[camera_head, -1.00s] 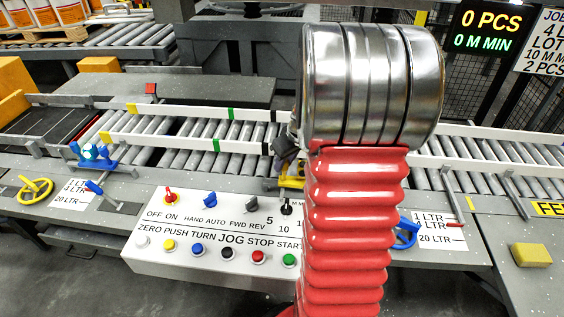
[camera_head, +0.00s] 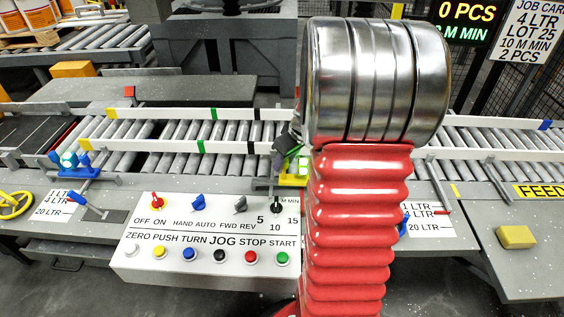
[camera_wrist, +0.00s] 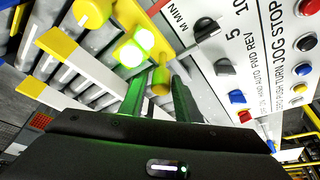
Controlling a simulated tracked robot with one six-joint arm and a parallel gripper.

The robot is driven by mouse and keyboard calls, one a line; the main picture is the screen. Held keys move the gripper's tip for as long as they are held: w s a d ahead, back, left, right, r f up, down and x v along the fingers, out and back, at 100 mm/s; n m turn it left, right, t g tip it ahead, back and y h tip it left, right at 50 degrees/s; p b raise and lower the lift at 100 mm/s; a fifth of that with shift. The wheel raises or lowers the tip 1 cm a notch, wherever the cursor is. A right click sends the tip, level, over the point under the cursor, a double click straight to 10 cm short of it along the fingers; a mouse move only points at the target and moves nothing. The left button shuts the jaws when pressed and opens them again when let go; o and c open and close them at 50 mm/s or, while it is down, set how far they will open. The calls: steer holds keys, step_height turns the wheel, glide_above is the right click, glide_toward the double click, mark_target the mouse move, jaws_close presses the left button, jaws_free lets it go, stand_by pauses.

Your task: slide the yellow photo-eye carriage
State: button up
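The yellow photo-eye carriage (camera_head: 294,180) sits on the near side of the roller conveyor, above the control panel's right end. My arm partly hides it in the head view. In the wrist view the carriage's yellow body (camera_wrist: 131,52) carries bright green-white lit lenses, and a yellow knob on a short post stands in front. My gripper (camera_wrist: 160,88) has its two fingers apart, one on each side of the knob and post. I cannot tell whether either finger touches. In the head view my gripper is mostly hidden behind the arm.
The white control panel (camera_head: 205,247) with knobs and buttons lies just in front. A blue photo-eye carriage (camera_head: 77,165) stands at the left. White guide rails (camera_head: 185,113) run along the rollers. A yellow block (camera_head: 515,237) lies on the right table.

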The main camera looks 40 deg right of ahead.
steer(key=shift+o, duration=1.1)
steer(key=v, duration=1.3)
steer(key=shift+s+r, duration=0.2)
steer(key=shift+r, duration=0.1)
steer(key=shift+m, duration=0.3)
